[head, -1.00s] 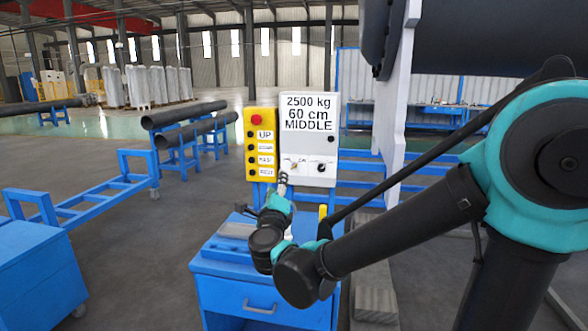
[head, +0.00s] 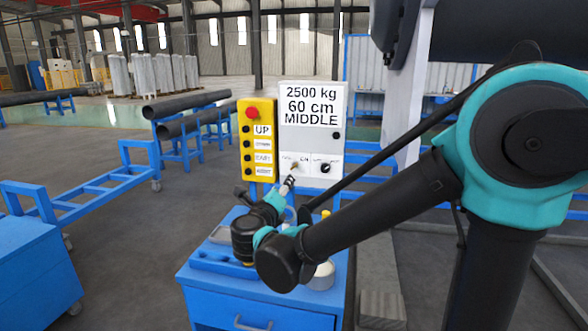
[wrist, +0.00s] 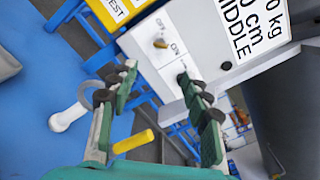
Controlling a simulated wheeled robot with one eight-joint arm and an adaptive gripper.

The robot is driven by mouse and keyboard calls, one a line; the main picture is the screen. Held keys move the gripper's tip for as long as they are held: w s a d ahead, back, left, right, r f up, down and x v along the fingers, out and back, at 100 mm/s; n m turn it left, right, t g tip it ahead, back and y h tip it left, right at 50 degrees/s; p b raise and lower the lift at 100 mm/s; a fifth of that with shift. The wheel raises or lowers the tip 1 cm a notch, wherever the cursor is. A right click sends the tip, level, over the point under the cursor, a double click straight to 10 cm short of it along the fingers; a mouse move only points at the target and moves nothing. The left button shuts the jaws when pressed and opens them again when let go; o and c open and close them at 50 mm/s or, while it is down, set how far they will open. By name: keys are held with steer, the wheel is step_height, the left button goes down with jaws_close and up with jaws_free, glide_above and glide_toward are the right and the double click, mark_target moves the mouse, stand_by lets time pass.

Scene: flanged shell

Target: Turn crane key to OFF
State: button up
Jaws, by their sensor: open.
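The brass-coloured crane key (head: 294,166) sits on the lower left of the white control box (head: 313,105). In the wrist view the crane key (wrist: 160,43) shows on the box face with small labels around it; its exact setting is hard to read. My gripper (head: 290,181) is just below and in front of the key in the head view. In the wrist view my gripper (wrist: 158,80) is open and empty. The key lies beyond the fingertips, between them and a little above, apart from both.
A black knob (head: 325,168) is right of the key. A yellow button box (head: 258,140) with a red button adjoins the control box on the left. Below stands a blue cabinet (head: 265,305); a white object (wrist: 70,115) and a yellow handle (wrist: 133,142) are near my fingers.

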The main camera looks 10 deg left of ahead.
mark_target(294, 166)
steer(key=w+d, duration=0.1)
steer(key=w, duration=1.4)
steer(key=shift+s+d, duration=0.1)
steer(key=shift+c, duration=0.6)
jaws_close()
